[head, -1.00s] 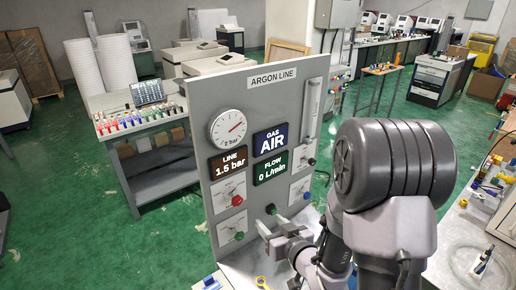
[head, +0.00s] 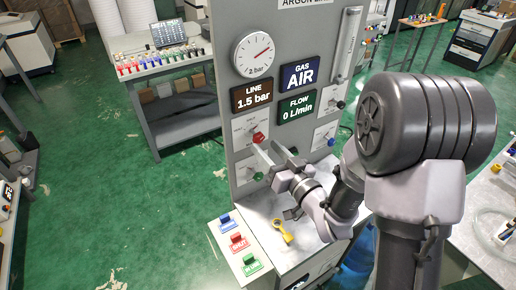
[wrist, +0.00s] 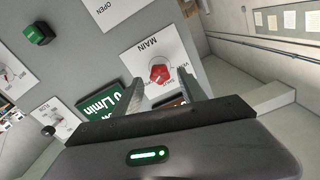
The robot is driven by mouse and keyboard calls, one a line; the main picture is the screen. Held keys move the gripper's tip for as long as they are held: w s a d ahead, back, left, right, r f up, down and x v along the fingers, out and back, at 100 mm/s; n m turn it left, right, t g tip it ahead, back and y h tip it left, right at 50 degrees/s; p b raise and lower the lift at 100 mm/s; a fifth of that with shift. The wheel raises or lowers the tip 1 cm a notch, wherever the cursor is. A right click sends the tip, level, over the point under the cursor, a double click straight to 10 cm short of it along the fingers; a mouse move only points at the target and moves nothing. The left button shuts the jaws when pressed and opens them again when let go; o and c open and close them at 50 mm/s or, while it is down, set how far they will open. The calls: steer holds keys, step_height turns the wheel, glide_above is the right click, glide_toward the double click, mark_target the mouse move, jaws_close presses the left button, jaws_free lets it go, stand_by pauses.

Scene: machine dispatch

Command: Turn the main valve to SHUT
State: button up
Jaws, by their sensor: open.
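The main valve is a red knob (wrist: 160,73) on a white plate marked MAIN, which appears upside down in the wrist view. In the head view the red knob (head: 259,138) sits on the left of the grey panel, above a green knob (head: 258,176). Which mark the red knob points to is too small to tell. My gripper (head: 270,148) is open and empty, just in front of the panel near the red knob. In the wrist view its two fingers (wrist: 160,94) point toward the knob, one on each side in the picture, with no contact visible.
The grey panel (head: 222,60) carries a gauge (head: 253,53) and displays reading 1.5 bar, AIR and 0 L/min. A blue knob (head: 331,142) is at right. A yellow tool (head: 283,232) lies on the bench below.

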mark_target(260, 140)
steer(key=x, duration=0.6)
steer(key=shift+r, duration=0.1)
steer(key=shift+d, duration=0.1)
jaws_close()
